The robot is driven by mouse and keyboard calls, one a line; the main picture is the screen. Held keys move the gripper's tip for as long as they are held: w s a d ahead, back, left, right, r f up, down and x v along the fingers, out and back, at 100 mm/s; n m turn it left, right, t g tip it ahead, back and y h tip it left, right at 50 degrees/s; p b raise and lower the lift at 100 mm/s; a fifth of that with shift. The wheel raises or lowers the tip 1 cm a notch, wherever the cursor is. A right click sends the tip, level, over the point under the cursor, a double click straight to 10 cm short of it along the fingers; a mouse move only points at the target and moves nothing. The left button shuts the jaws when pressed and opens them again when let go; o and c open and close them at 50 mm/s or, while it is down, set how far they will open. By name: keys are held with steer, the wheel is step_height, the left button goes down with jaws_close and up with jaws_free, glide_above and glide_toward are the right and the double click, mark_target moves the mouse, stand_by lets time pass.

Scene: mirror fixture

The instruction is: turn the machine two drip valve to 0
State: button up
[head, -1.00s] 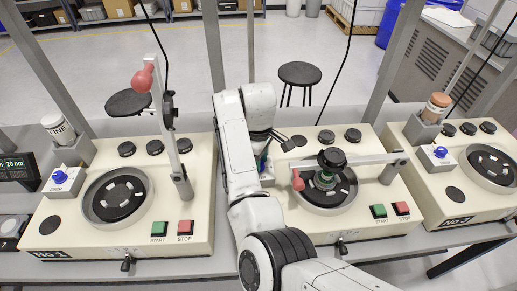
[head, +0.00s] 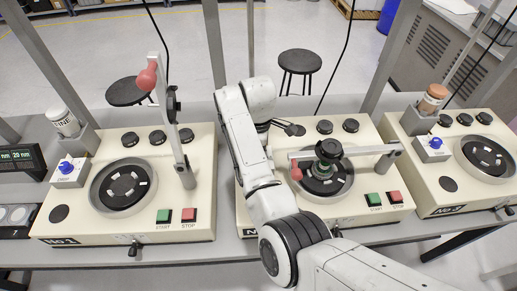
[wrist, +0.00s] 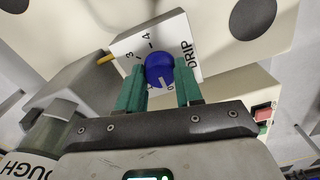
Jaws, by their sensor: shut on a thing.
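The machine two drip valve is a blue round knob (wrist: 158,70) on a white plate (wrist: 125,44) marked DRIP, with the figures 3 and 4 showing, in the wrist view. A white pointer mark shows on the knob's lower side; the figure it points to cannot be read. My gripper (wrist: 161,82) has its two green fingers on either side of the knob and is shut on it. In the head view my white arm reaches over the left part of machine two (head: 350,208) and hides this valve and my gripper.
Machine two's lever arm (head: 345,151) with a red knob lies across its round plate, right of my arm. Machine one (head: 90,225) is at left with its lever (head: 166,110) raised. Machine three (head: 425,190) is at right. A grey bottle holder (wrist: 75,85) is close left of my gripper.

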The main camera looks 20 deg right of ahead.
steer(key=o, duration=1)
steer(key=shift+o, duration=0.2)
step_height(320, 180, up, 11)
steer(key=shift+f, duration=0.1)
